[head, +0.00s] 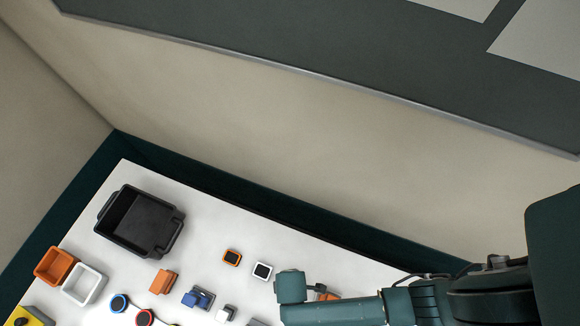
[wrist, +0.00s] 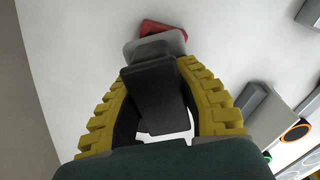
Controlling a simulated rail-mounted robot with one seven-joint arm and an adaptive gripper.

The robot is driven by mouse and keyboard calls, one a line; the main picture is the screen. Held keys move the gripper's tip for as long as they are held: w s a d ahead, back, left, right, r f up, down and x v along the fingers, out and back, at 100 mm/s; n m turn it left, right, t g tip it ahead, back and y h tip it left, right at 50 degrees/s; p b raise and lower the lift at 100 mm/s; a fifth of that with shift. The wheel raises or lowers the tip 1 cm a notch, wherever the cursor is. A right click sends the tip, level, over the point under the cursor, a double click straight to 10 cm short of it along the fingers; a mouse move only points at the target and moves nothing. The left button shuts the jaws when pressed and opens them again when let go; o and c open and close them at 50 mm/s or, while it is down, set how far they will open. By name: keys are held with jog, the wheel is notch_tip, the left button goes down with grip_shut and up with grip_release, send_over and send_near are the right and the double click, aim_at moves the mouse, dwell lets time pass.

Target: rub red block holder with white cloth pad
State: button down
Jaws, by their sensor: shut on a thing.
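In the wrist view, the yellow ribbed fingers of my gripper (wrist: 156,68) are closed around the dark grey handle (wrist: 155,95) of a tool. A pale grey-white slab, which looks like the white cloth pad (wrist: 172,38), shows at the far end of this handle. A red piece, likely the red block holder (wrist: 164,26), shows just beyond and partly behind the pad. The two overlap in the picture, and I cannot tell whether they touch. In the head view, my arm covers the area, and an orange-red piece (head: 328,296) shows beside it. The fingers are hidden there.
On the white table (head: 205,230) stand a black bin (head: 122,240), an orange tray (head: 54,266) and a white tray (head: 84,285). Several small blocks lie mid-table, including an orange block (head: 163,281) and a blue one (head: 197,298). Grey blocks (wrist: 268,118) stand right of my gripper.

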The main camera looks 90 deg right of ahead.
jog(key=shift+s+d+f+p, duration=0.1)
jog(key=shift+s+p, duration=0.2)
jog(key=shift+s, duration=0.75)
jog(key=shift+w, duration=1.2)
jog(key=shift+s+p, duration=0.55)
jog(key=shift+s, duration=0.65)
jog(key=shift+w, duration=1.2)
jog(key=shift+s, duration=0.3)
jog(key=shift+s+p, duration=0.3)
